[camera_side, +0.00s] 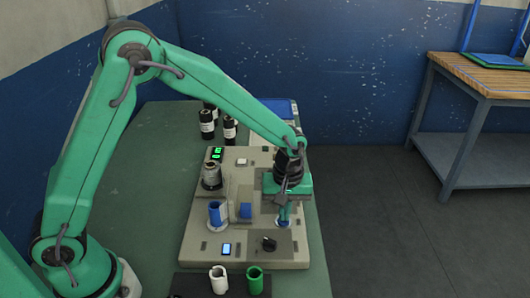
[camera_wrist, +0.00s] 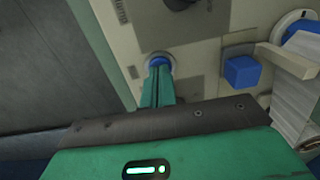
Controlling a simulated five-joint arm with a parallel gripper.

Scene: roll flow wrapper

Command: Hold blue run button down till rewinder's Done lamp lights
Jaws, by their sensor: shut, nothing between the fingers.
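The rewinder (camera_side: 202,246) is a beige machine on the green bench. Its round blue run button (camera_wrist: 158,62) sits in a pale ring in the wrist view; in the side view it is mostly hidden behind my fingers. My gripper (camera_side: 284,217) points down over it, shut and empty. In the wrist view the closed green fingertips (camera_wrist: 158,72) overlap the button's near side and seem to touch it; how far it is pressed I cannot tell. A green-digit display (camera_side: 217,153) is lit at the back left. I cannot make out a Done lamp.
A black knob (camera_side: 268,243) stands close in front of my gripper. A blue block (camera_side: 245,210) and a blue-cored roll (camera_side: 217,214) are to its left. A white cup (camera_side: 219,279) and a green cup (camera_side: 254,280) stand at the front. Dark bottles (camera_side: 207,123) stand behind.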

